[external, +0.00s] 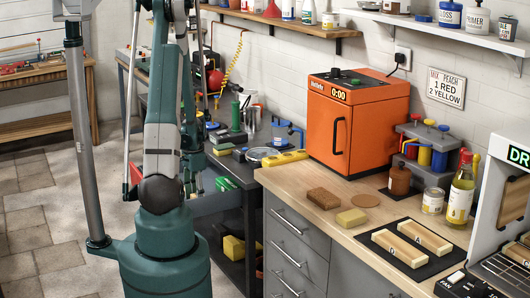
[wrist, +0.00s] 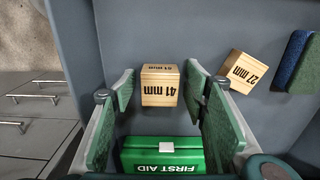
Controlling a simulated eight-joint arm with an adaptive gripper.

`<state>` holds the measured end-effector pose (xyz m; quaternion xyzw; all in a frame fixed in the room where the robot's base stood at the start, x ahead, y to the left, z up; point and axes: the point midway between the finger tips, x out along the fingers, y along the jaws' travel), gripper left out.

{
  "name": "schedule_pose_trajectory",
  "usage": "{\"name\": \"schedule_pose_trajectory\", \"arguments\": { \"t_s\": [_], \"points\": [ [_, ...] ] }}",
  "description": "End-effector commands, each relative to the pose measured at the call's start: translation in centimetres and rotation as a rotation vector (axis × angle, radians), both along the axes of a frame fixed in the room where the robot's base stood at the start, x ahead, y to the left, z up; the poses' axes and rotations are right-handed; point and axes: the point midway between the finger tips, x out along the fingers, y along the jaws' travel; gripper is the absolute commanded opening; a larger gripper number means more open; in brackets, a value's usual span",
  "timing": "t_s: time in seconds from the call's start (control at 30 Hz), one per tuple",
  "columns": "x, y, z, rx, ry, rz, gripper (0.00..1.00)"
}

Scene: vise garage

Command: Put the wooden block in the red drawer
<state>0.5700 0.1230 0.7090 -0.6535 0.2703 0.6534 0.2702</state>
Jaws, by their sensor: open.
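In the wrist view, my gripper (wrist: 161,90) is open, with its green-padded fingers on either side of a wooden block (wrist: 160,86) marked 41 mm. The block appears to be apart from the pads. A second wooden block (wrist: 242,71), marked 27 mm, lies tilted to the right, outside the fingers. Both are on a grey-blue surface with raised sides. In the external view, my arm hides the gripper and both blocks. A small red patch (external: 135,173) shows left of my arm; I cannot tell whether it is the red drawer.
A green first aid box (wrist: 162,155) lies close to the 41 mm block, between the fingers in the wrist view. A blue and green pad (wrist: 297,60) is at the right. Grey drawer fronts with handles (wrist: 30,98) show at the left. The orange oven (external: 357,120) stands on the wooden counter.

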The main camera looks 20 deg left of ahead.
Motion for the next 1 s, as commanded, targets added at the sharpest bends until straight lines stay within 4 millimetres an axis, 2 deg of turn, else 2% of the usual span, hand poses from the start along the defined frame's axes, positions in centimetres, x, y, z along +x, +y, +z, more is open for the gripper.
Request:
{"name": "schedule_pose_trajectory", "arguments": {
  "t_s": [0.17,0.37,1.0],
  "points": [
    [0.0,0.0,0.7,0.000,0.000,0.000,0.45],
    [0.0,0.0,2.4,0.000,0.000,0.000,0.45],
    [0.0,0.0,9.8,0.000,0.000,0.000,0.45]
  ]
}}
